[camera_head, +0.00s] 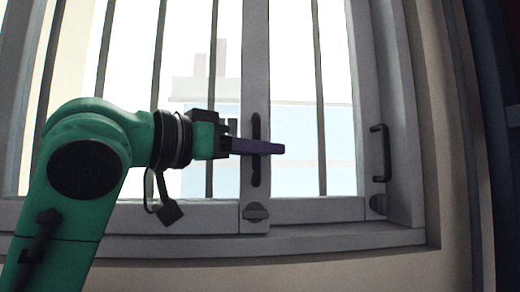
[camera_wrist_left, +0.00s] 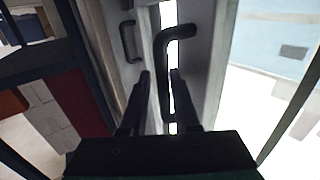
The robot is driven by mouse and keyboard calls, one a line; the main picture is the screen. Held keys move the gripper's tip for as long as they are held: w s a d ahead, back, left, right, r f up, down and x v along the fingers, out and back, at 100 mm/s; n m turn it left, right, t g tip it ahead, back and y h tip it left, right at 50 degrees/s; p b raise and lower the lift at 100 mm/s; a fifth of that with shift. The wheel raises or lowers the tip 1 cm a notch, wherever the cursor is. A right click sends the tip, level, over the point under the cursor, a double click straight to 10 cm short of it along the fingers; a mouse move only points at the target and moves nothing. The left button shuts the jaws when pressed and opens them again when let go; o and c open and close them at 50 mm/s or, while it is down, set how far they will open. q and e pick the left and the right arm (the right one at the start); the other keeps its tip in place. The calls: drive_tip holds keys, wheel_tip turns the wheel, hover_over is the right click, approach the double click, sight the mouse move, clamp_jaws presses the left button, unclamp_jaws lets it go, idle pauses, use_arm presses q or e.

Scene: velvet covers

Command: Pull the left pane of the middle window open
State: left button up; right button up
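The window's left pane (camera_head: 225,214) looks shut, its right-hand upright (camera_head: 254,60) standing in the middle of the frame. A black bar handle (camera_head: 256,175) is fixed upright on it; the handle also shows in the wrist view (camera_wrist_left: 178,35). My left gripper (camera_head: 282,149) reaches across the handle from the left. In the wrist view its two dark fingers (camera_wrist_left: 160,75) are apart, with the handle's bar between them. I cannot tell whether either finger touches the bar. My right gripper is in neither view.
A second black handle (camera_head: 380,152) is on the right side of the window. A small latch (camera_head: 255,212) sits below the left pane's handle. Upright bars (camera_head: 320,100) stand behind the glass. The sill (camera_head: 300,240) runs underneath.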

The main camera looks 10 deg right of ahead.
use_arm(q)
drive_tip(key=shift+s+a+f, duration=0.1)
drive_tip(key=shift+s+a, duration=0.05)
drive_tip(key=shift+a, duration=0.2)
drive_tip(key=b+v, duration=0.5)
drive_tip(key=v, duration=0.8)
drive_tip(key=shift+s+a+b, duration=0.3)
drive_tip(key=shift+b, duration=0.05)
